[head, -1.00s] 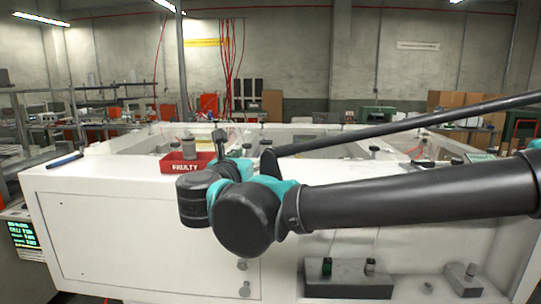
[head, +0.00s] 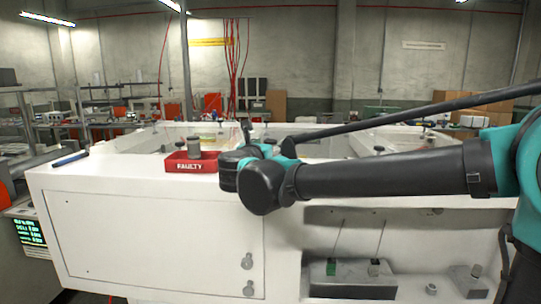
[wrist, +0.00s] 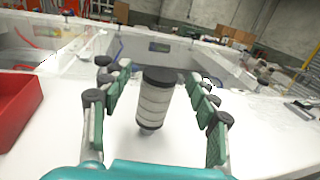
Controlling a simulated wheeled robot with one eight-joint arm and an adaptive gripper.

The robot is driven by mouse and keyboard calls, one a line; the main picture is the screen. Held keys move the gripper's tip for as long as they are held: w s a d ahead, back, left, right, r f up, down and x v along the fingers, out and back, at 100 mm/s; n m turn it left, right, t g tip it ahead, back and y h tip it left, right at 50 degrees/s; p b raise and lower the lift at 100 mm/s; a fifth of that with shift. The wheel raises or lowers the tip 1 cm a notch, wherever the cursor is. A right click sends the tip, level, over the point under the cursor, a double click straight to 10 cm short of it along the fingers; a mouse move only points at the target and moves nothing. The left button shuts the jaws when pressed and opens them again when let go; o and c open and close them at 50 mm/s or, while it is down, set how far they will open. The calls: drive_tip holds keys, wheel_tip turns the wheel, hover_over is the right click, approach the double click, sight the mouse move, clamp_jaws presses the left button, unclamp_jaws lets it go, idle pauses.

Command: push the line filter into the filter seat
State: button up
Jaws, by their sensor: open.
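In the wrist view the line filter (wrist: 154,102), a pale banded cylinder with a dark cap and a narrow lower end, stands nearly upright over the white machine top. My gripper (wrist: 156,74) is open, with its green-padded fingers on both sides of the filter. Gaps show between the filter and the fingers. The filter seat cannot be made out; whether the filter's lower end rests in it or on the surface is unclear. In the head view my arm's wrist joints hide the gripper.
A red tray marked FAULTY (head: 191,166) holds a grey cylindrical part (head: 194,147); the tray also shows at the wrist view's left (wrist: 14,106).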

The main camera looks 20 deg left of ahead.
drive_tip(key=shift+w, duration=1)
drive_tip(key=c, duration=1.3)
drive_tip(key=shift+r, duration=0.1)
